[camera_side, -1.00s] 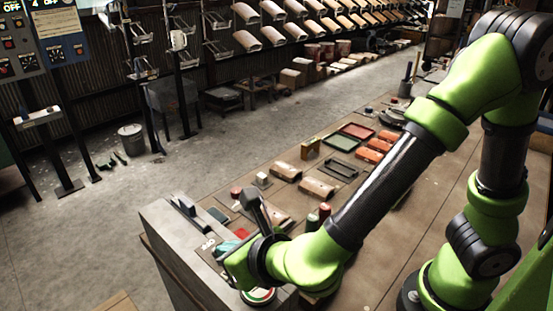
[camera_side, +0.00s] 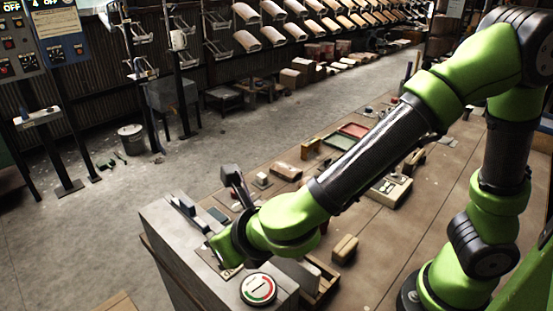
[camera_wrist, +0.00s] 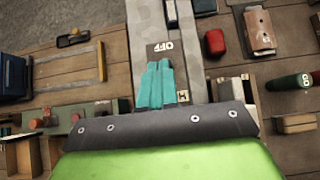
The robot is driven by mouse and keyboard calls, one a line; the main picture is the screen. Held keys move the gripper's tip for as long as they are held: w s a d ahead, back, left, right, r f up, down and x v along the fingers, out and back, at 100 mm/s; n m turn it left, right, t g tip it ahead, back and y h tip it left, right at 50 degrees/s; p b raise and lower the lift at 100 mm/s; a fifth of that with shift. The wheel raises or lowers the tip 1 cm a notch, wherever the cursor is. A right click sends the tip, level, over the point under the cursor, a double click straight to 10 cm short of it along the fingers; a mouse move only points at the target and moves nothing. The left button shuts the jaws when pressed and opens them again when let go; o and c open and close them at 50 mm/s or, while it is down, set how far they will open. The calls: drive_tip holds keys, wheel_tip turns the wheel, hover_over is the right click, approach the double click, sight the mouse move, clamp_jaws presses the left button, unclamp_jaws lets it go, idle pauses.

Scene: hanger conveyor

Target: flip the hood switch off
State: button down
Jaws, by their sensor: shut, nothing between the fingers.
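My gripper (camera_wrist: 156,85) shows in the wrist view as two teal fingers pressed together, with nothing between them. They lie over a dark switch plate (camera_wrist: 158,50) on a grey strip. The plate's white OFF lettering (camera_wrist: 163,47) shows just beyond the fingertips. A small pale mark shows beside the fingers on the right. The switch lever itself cannot be made out; the fingers cover the middle of the plate. In the side view my green wrist is low over the grey counter, and it hides the fingers. Whether the fingers touch the switch cannot be told.
A round red, white and green dial (camera_side: 258,289) sits on the counter's near end. A dark block (camera_wrist: 172,12) lies beyond the OFF plate. A red object (camera_wrist: 215,42) and a dark green cylinder (camera_wrist: 290,83) lie to the right. A wooden box (camera_wrist: 20,157) is at lower left.

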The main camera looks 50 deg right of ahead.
drive_tip(key=shift+w+r+g, duration=0.1)
drive_tip(key=shift+w+g, duration=0.25)
drive_tip(key=shift+g, duration=0.15)
drive_tip(key=shift+w, duration=0.15)
drive_tip(key=shift+w+r, duration=0.15)
drive_tip(key=shift+w, duration=0.1)
drive_tip(key=shift+r, duration=0.85)
drive_tip(key=s+r, duration=0.3)
drive_tip(key=r, duration=0.6)
drive_tip(key=shift+s+r, duration=0.2)
drive_tip(key=shift+s, duration=0.05)
